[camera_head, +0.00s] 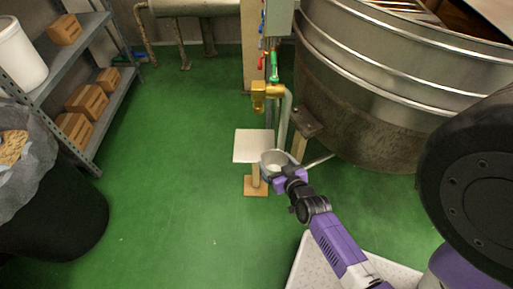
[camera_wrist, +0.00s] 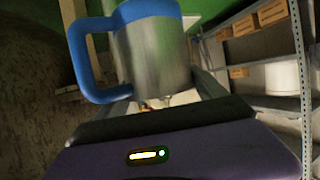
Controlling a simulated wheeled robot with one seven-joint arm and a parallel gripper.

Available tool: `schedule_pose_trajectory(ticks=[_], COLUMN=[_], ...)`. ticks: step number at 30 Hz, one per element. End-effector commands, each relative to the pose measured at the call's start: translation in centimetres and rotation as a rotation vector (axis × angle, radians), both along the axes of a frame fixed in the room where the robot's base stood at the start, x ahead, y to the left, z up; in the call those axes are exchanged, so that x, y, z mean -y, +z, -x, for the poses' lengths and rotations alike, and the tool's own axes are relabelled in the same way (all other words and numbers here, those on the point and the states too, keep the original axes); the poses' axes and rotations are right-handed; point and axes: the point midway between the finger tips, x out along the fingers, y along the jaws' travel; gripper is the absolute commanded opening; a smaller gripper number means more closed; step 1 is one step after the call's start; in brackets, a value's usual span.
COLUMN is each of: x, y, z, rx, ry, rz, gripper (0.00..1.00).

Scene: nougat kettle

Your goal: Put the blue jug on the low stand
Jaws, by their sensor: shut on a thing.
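The jug (camera_head: 273,158) is grey metal in the head view. In the wrist view, the jug (camera_wrist: 158,50) shows a blue rim band and a blue handle on its left, and looks roughly upright. My gripper (camera_head: 284,178) is shut on the jug. The low stand (camera_head: 248,145) has a pale square top on a wooden post with a square wooden foot. The jug overlaps the front right corner of the stand's top in the head view. I cannot tell its height above it. My gripper hides part of the jug.
A large metal kettle (camera_head: 375,75) stands to the right, with a small bracket (camera_head: 308,122) near it. Pipes with a brass valve (camera_head: 266,91) rise behind the stand. Shelves with boxes (camera_head: 88,100) and a black bin (camera_head: 55,215) are at left. Green floor between is clear.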

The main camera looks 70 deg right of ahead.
Motion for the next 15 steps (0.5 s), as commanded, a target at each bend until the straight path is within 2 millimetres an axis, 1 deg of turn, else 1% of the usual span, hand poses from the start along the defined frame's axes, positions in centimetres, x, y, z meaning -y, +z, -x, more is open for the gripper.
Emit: schedule_pose_trajectory(ticks=[2, 5, 15], x=[0.8, 2.1, 8.0], y=[0.0, 0.1, 0.1], z=[0.0, -1.1, -7.0], rx=[0.004, 0.005, 0.006], ry=[-0.014, -0.016, -0.016], rz=[0.003, 0.005, 0.004], gripper=[0.08, 0.08, 0.08])
